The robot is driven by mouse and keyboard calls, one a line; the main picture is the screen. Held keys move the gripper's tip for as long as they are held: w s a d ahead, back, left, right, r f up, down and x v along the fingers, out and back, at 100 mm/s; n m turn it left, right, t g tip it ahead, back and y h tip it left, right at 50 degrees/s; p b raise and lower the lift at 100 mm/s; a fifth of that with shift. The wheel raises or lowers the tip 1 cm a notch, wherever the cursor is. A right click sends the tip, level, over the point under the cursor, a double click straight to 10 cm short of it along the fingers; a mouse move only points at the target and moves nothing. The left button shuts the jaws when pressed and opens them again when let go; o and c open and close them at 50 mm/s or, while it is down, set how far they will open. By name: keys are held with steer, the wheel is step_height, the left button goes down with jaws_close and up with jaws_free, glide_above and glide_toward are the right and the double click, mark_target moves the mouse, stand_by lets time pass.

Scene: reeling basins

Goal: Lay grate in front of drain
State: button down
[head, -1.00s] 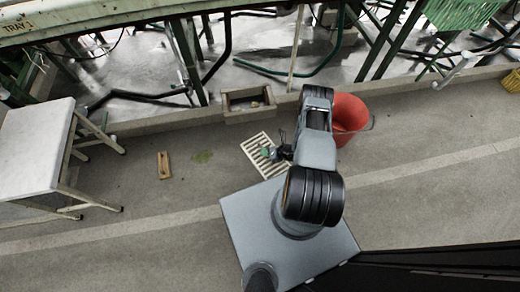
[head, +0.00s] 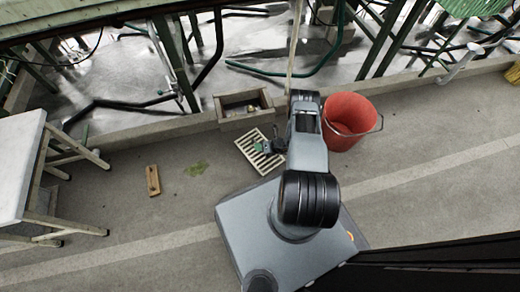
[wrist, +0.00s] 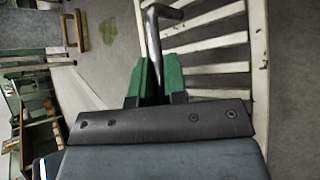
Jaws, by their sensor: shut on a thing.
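The grate (head: 252,147) is a cream slatted panel close to the near side of the drain (head: 262,108), a square concrete-rimmed box at the wall's foot. In the wrist view the grate's slats (wrist: 218,55) and side rail fill the upper right. My gripper (head: 267,147) is over the grate's right half. In the wrist view its green fingers (wrist: 157,77) are shut on a bent grey metal bar (wrist: 153,38), which looks like the grate's handle. Its joint to the grate is not clear, nor is whether the grate touches the floor.
A red bucket (head: 350,122) stands right of my arm, near the drain. A wooden block (head: 153,181) and a greenish patch (head: 196,168) lie on the floor to the left. A white-topped stool (head: 20,165) is at far left. A low curb (head: 160,128) runs along the back.

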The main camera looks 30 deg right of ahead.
steer(key=shift+w+d+f, duration=0.15)
steer(key=shift+w+f, duration=0.25)
steer(key=shift+w+d+f+b, duration=0.15)
steer(key=shift+f+b, duration=0.2)
steer(key=shift+b, duration=0.2)
steer(key=f+b, duration=0.1)
steer(key=f, duration=0.1)
steer(key=f+b, duration=0.1)
steer(key=shift+w+f+b, duration=0.2)
steer(key=shift+w+b, duration=0.05)
steer(key=shift+b, duration=0.05)
steer(key=shift+r, duration=0.1)
